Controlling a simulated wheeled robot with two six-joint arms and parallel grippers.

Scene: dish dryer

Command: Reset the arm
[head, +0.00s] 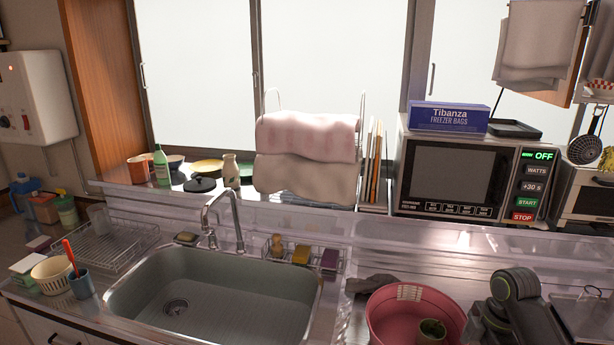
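A dark, rounded jointed part (515,305), which looks like part of my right arm, stands at the bottom right of the head view. It is beside the pink basin, in front of the microwave. I see no gripper fingers on it, so the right gripper's opening does not show. My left arm and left gripper do not show anywhere in the view.
A steel sink (230,300) with a faucet (222,215) fills the lower middle. A pink basin (385,318) holds a small green cup (431,331). A wire dish rack (110,248) is at left. A microwave (450,175) and a towel rack (362,110) stand behind.

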